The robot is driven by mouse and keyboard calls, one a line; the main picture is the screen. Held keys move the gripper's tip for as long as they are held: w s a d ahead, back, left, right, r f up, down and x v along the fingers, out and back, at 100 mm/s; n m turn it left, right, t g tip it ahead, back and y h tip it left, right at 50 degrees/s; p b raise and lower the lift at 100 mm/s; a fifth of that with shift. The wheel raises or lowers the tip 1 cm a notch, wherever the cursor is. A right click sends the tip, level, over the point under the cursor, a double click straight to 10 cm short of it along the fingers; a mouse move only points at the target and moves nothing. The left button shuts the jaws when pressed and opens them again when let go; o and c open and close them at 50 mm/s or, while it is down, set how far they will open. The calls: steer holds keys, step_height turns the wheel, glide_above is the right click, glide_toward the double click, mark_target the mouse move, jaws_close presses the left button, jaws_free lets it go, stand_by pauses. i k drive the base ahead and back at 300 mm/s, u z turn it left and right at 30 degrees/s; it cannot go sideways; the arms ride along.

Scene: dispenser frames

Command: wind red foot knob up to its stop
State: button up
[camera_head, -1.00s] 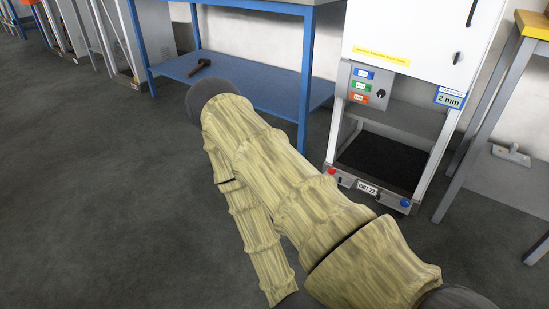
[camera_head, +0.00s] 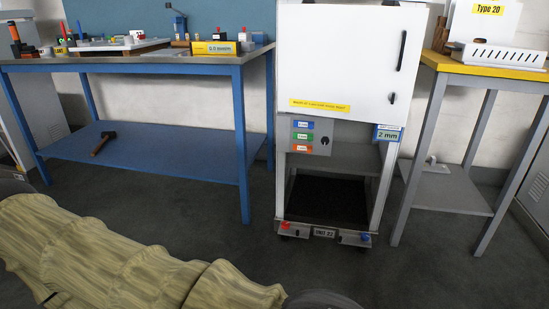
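The red foot knob (camera_head: 286,226) sits at the lower left front corner of the white dispenser cabinet (camera_head: 345,60). A blue foot knob (camera_head: 365,237) sits at its lower right front corner. Between them is a plate reading UNIT 22 (camera_head: 324,233). How far the red knob is wound cannot be told at this size. My arm, in a pale yellow ribbed cover, crosses the lower left of the view, apart from the cabinet. My gripper is not in view.
A blue workbench (camera_head: 242,140) stands left of the cabinet, with a hammer (camera_head: 103,142) on its lower shelf. A yellow-topped grey bench (camera_head: 409,160) stands close on the right. The dark floor (camera_head: 250,255) before the cabinet is clear.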

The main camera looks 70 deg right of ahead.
mark_target(285, 225)
steer(key=z, duration=0.5)
steer(key=i, duration=0.7)
steer(key=z, duration=1.05)
steer(key=i, duration=0.25)
steer(key=z, duration=0.25)
